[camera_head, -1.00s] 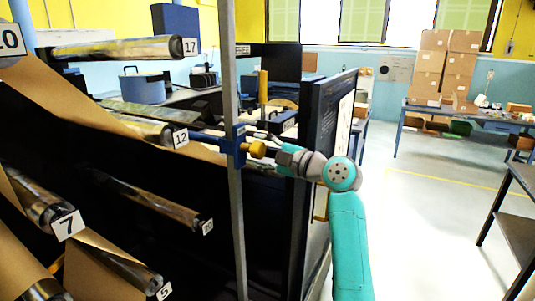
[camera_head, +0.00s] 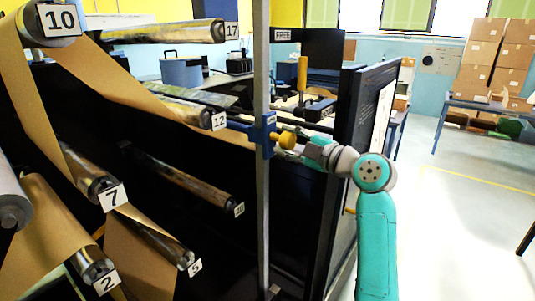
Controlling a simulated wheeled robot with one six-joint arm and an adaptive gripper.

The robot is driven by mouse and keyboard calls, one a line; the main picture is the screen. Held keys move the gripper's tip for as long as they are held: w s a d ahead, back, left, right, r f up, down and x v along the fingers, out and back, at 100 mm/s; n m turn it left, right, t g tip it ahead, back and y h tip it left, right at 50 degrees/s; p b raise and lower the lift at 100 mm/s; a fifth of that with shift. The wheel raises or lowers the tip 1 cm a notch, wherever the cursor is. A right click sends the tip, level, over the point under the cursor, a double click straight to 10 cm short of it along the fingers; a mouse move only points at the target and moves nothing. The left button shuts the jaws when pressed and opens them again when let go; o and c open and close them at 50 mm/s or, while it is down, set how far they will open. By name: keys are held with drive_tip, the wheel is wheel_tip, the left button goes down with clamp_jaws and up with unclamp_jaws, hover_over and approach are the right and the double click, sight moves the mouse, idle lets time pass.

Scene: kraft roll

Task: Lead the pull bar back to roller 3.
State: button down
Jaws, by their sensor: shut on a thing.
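My gripper (camera_head: 297,147) is at the end of my teal arm, just right of the grey upright post. Its fingers are mostly hidden by the blue clamp and yellow knob in front. A dark bluish bar (camera_head: 238,125), apparently the pull bar, runs from beside roller 12 (camera_head: 190,112) toward the post and my gripper. The grip itself is hidden. Brown kraft paper (camera_head: 120,82) runs from roller 10 (camera_head: 50,22) toward roller 12, with more of it lower right of that roller. I see no roller labelled 3.
The upright post (camera_head: 262,210) with its blue clamp (camera_head: 263,134) stands between the rollers and my arm. Rollers 17 (camera_head: 170,32), 7 (camera_head: 90,175), 2 (camera_head: 92,265), 5 (camera_head: 165,245) and 20 (camera_head: 190,180) project nearby. A black panel (camera_head: 345,170) stands behind my arm.

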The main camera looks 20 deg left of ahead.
drive_tip(key=s+a, duration=0.4)
drive_tip(key=s, duration=0.7)
drive_tip(key=shift+s, duration=0.3)
drive_tip(key=shift+a, duration=0.1)
drive_tip(key=s+a+r, duration=0.1)
drive_tip(key=s+r, duration=0.3)
drive_tip(key=r, duration=0.2)
drive_tip(key=shift+s+a, duration=0.15)
drive_tip(key=shift+a, duration=0.15)
drive_tip(key=s+a+r, duration=0.2)
drive_tip(key=s+r, duration=0.5)
drive_tip(key=r, duration=0.6)
drive_tip(key=s+a+r, duration=0.3)
drive_tip(key=s+r, duration=0.4)
drive_tip(key=r, duration=0.5)
drive_tip(key=shift+s+r, duration=0.25)
drive_tip(key=shift+r, duration=0.1)
drive_tip(key=shift+a, duration=0.15)
